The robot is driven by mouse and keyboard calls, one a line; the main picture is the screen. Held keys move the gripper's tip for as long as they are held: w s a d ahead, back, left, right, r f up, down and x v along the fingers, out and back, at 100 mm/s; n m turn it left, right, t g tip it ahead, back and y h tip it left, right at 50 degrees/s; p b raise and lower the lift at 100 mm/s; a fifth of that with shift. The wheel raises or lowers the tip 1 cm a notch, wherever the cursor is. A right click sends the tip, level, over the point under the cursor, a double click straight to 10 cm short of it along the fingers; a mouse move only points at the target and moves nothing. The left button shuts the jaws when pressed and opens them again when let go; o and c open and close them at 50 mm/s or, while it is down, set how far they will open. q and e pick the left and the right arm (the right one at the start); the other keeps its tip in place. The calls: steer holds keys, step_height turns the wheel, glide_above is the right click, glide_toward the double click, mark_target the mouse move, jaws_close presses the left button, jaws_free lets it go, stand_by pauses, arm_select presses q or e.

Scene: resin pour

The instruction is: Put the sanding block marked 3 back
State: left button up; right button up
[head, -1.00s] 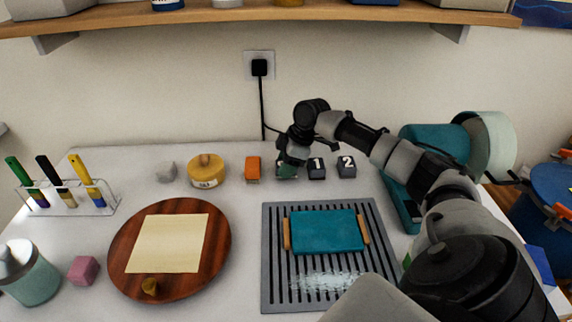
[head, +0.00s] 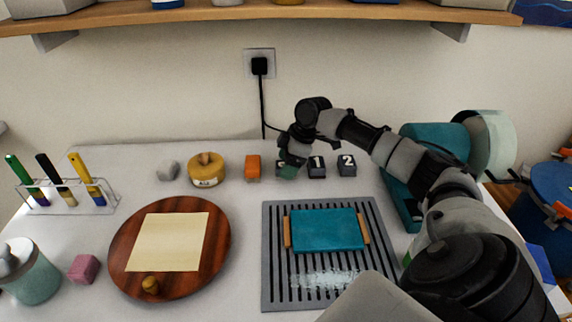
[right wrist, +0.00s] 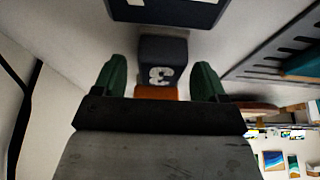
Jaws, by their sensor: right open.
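The sanding block marked 3 (right wrist: 162,62) is dark with a white number. In the right wrist view it stands between the two green fingertips of my open right gripper (right wrist: 160,82), with a gap on each side. In the head view the block (head: 280,164) is mostly hidden behind my right gripper (head: 288,171), which is low at the back of the table. The blocks marked 1 (head: 317,167) and 2 (head: 347,166) stand to its right in a row. My left gripper is out of view.
An orange block (head: 253,168) stands left of the block marked 3. A yellow round container (head: 206,170) and a grey block (head: 168,171) are farther left. A slotted grey mat (head: 268,270) and a round wooden board (head: 219,255) lie in front.

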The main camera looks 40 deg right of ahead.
steer(key=v, duration=1.1)
steer(key=shift+s, duration=0.1)
